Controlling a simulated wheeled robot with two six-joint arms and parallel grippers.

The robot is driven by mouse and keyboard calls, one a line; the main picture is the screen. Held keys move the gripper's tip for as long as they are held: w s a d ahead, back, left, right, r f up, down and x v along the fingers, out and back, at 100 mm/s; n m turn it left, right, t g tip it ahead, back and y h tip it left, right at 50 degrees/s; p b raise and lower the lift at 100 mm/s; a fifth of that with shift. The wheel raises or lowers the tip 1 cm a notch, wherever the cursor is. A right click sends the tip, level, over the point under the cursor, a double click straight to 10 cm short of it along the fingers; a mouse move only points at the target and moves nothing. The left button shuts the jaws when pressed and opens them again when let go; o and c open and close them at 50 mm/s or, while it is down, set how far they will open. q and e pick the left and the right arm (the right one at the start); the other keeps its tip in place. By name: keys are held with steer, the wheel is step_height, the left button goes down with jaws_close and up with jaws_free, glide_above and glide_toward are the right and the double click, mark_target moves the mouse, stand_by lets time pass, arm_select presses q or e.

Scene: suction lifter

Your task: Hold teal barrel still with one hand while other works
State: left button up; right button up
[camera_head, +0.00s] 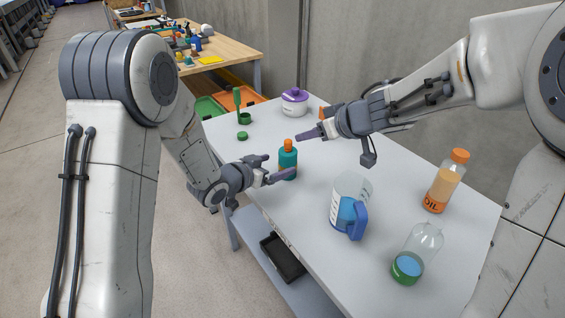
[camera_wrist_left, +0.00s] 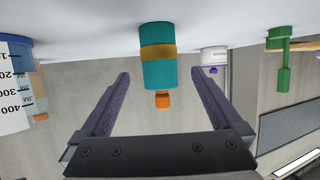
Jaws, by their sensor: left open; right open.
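The teal barrel (camera_head: 288,163), a teal bottle with an orange cap, stands upright near the left edge of the white table. My left gripper (camera_head: 280,164) is open at the barrel, one finger crossing in front of its lower part. In the left wrist view, which is upside down, the barrel (camera_wrist_left: 157,65) with its tan band and orange cap lies between the two spread fingers (camera_wrist_left: 162,77), with gaps on both sides. My right gripper (camera_head: 310,128) is open above the table, just right of and beyond the cap, pointing left. Its far finger is partly hidden.
A clear jug with a blue handle (camera_head: 354,218), an oil bottle (camera_head: 441,190) and a clear green-based bottle (camera_head: 407,268) stand to the right.

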mark_target(294, 159)
arm_select(q)
steer(key=x, duration=0.9)
steer(key=shift+w+d+f, duration=0.15)
steer(key=shift+w+d, duration=0.05)
steer(key=shift+w, duration=0.05)
steer(key=c, duration=1.5)
steer(key=shift+c, duration=0.2)
